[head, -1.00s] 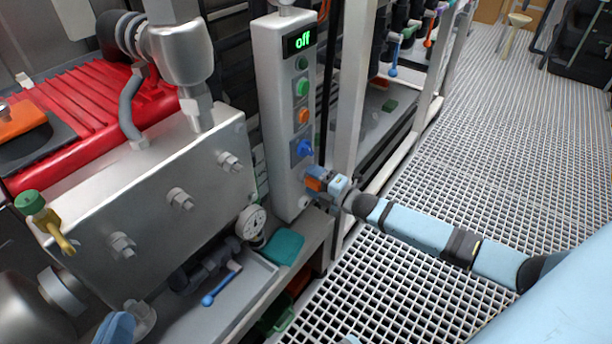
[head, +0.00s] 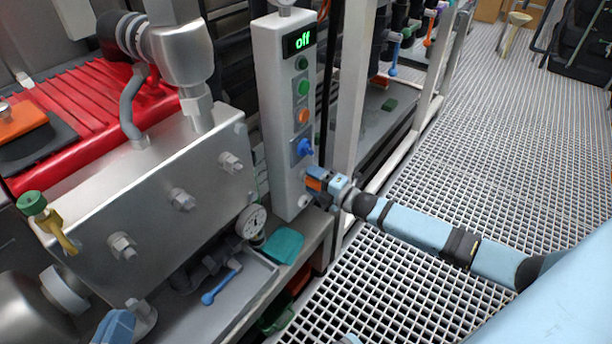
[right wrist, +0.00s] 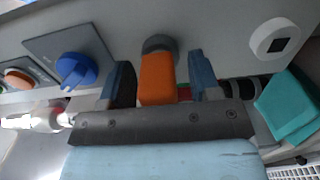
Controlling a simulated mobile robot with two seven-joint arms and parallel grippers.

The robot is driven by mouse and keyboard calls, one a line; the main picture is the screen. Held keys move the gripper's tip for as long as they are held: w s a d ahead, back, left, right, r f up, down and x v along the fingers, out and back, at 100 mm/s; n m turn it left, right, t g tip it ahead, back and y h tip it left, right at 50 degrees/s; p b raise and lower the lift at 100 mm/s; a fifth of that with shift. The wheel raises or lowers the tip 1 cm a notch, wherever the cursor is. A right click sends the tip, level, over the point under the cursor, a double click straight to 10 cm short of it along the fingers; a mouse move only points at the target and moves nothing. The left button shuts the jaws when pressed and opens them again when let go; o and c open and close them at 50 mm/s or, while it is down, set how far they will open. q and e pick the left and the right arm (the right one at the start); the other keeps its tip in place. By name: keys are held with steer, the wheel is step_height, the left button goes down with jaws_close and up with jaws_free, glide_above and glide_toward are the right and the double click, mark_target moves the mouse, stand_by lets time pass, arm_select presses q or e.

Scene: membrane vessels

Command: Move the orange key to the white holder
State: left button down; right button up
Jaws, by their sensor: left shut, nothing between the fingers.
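The orange key (right wrist: 157,78) sits in a dark round socket on the grey panel in the right wrist view. It also shows at the panel's lower edge in the head view (head: 314,183). My right gripper (right wrist: 161,82) has one finger on each side of the key, with a narrow gap visible, mainly on the right; it looks open around it. A white round holder (right wrist: 282,38) with a dark square opening is on the panel to the right of the key; it also shows low on the panel in the head view (head: 304,201).
The control panel (head: 284,130) has a green "off" display, several buttons and a blue knob (right wrist: 76,70). A teal object (right wrist: 290,105) lies near the holder. A gauge (head: 251,222) and metal block stand left of the panel. Grated floor lies open at right.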

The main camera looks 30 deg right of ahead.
jaws_close()
steer(key=shift+s, duration=0.2)
steer(key=shift+p+v, duration=1.85)
steer(key=shift+v, duration=0.95)
step_height(320, 180, down, 11)
steer(key=b, duration=0.5)
steer(key=shift+s+d+f+b, duration=0.2)
steer(key=shift+s+f+b, duration=0.05)
steer(key=shift+s+b, duration=0.15)
